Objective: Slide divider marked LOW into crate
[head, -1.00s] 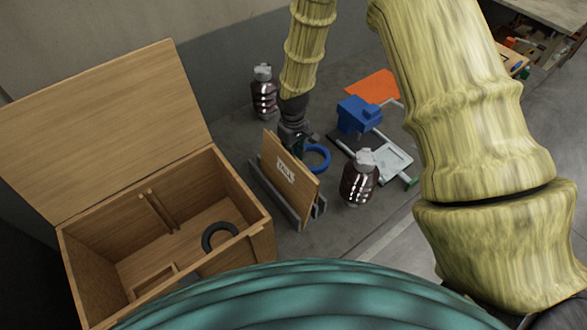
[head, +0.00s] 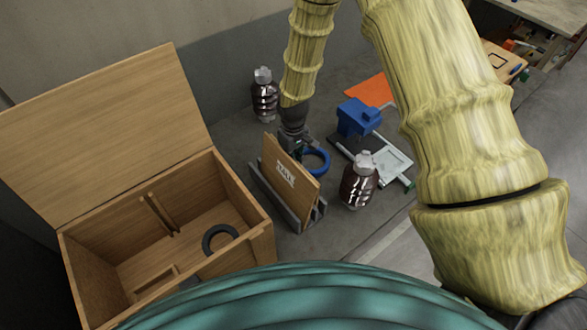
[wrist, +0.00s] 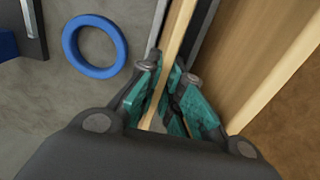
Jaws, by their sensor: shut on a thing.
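A wooden divider (head: 292,188) stands upright, slightly tilted in view, in a grey rack (head: 275,199). Its white label appears to read TALL; I see no label reading LOW. My gripper (head: 300,143) is at the divider's far upper end in the head view, its fingers partly hidden. In the wrist view my gripper (wrist: 166,108) is shut on a thin wooden board (wrist: 178,35), seen edge-on, its label not showing. I cannot tell whether it is the labelled divider or one behind it. The open wooden crate (head: 250,200) stands left of the rack, lid raised.
A blue ring (head: 316,160) lies right of the rack. Dark bottles stand behind (head: 264,98) and right of it (head: 359,183). A blue device (head: 358,117) and an orange sheet (head: 368,88) lie farther right. A black ring (head: 219,238) lies inside the crate.

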